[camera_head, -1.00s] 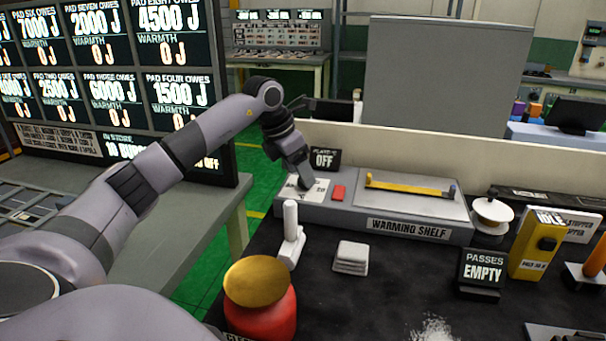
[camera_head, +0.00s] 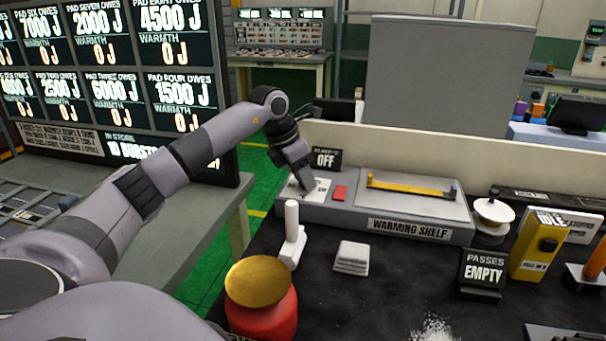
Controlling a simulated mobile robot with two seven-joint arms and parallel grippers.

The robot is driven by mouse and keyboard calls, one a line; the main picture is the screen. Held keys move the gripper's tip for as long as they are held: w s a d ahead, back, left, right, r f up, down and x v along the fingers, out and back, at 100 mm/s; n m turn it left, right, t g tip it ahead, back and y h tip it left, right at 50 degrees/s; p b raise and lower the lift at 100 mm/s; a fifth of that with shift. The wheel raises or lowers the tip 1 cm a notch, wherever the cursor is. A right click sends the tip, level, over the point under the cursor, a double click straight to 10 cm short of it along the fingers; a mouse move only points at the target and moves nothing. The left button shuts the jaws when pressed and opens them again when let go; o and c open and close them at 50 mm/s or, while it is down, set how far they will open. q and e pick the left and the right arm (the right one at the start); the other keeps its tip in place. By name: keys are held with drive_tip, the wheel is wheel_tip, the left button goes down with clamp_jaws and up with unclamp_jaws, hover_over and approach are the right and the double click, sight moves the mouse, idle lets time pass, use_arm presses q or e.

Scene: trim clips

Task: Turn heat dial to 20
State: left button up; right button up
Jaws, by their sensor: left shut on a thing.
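The warming shelf (camera_head: 340,213) is a grey unit at the back of the black bench. A white dial plate (camera_head: 321,187) is at its left end, and my left gripper (camera_head: 307,188) reaches down onto it from above. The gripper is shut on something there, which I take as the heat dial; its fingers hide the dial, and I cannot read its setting. A small black display (camera_head: 325,159) behind the plate reads OFF. A red button (camera_head: 339,193) sits just right of the plate. My right gripper is not in view.
A yellow bar (camera_head: 410,187) lies across the shelf top. A white upright handle (camera_head: 291,235), a white stack (camera_head: 351,258) and a red jar with a gold lid (camera_head: 260,282) stand in front. A PASSES EMPTY sign (camera_head: 483,270) and yellow box (camera_head: 537,247) are at right.

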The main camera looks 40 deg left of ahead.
use_arm(q)
drive_tip(key=shift+a+r+m+h+p, duration=0.1)
drive_tip(key=shift+m+h+p, duration=0.15)
drive_tip(key=shift+m+p, duration=0.3)
drive_tip(key=shift+a+r+m+h+p, duration=0.1)
drive_tip(key=shift+m+h+p, duration=0.25)
drive_tip(key=shift+m, duration=0.3)
drive_tip(key=m, duration=0.1)
drive_tip(key=m+g+p, duration=0.1)
drive_tip(key=m, duration=0.1)
drive_tip(key=shift+w+m+h+p, duration=0.2)
drive_tip(key=shift+m+h+p, duration=0.1)
drive_tip(key=shift+h, duration=0.1)
drive_tip(key=m+g, duration=0.1)
drive_tip(key=m, duration=0.1)
drive_tip(key=shift+w+f+m+h, duration=0.1)
drive_tip(key=shift+m+h, duration=0.2)
drive_tip(key=shift+a+m+g, duration=0.1)
drive_tip(key=shift+m+g, duration=0.4)
drive_tip(key=shift+m, duration=0.9)
drive_tip(key=o, duration=1.1)
drive_tip(key=shift+c, duration=0.2)
drive_tip(key=v, duration=0.7)
drive_tip(key=shift+a+b, duration=0.15)
drive_tip(key=shift+b, duration=0.15)
